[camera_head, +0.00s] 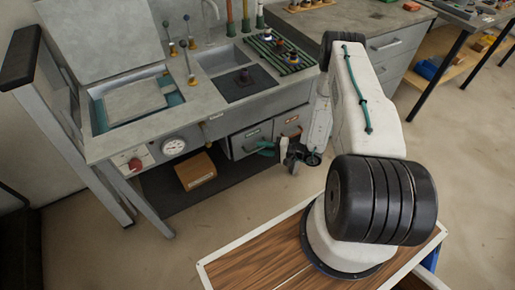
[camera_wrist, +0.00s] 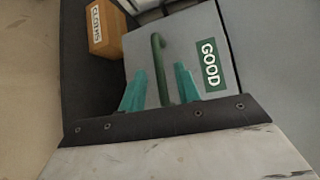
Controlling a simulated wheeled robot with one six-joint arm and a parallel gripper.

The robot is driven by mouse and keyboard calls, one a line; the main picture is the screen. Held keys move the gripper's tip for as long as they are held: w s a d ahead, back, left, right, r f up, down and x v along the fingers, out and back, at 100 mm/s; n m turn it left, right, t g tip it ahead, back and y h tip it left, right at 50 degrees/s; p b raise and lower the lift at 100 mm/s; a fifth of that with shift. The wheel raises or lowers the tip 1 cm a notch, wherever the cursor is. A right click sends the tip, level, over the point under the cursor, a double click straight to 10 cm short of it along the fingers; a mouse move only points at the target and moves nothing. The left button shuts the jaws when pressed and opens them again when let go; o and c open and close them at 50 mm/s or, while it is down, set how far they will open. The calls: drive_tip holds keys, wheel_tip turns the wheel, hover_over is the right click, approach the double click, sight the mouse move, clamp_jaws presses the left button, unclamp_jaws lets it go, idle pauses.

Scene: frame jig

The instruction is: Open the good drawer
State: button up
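The good drawer (camera_wrist: 183,38) shows in the wrist view as a grey front with a green GOOD label (camera_wrist: 209,64) and a green bar handle (camera_wrist: 157,60). The drawer front (camera_head: 247,140) also shows in the head view under the bench, left of a second drawer, and looks shut. My gripper (camera_wrist: 160,88) has teal fingers set apart, with the handle lying between them in the wrist view. Whether the fingers touch the handle, I cannot tell. In the head view my gripper (camera_head: 267,149) is in front of the drawer and partly covers it.
A drawer with a red label (camera_head: 290,125) is just right of the good drawer. An open cardboard-coloured box (camera_head: 196,171), labelled CLOTHS in the wrist view (camera_wrist: 104,28), stands left on the dark lower shelf (camera_head: 165,200). The floor before the bench is clear.

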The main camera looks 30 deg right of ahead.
drive_tip(key=shift+x, duration=1.45)
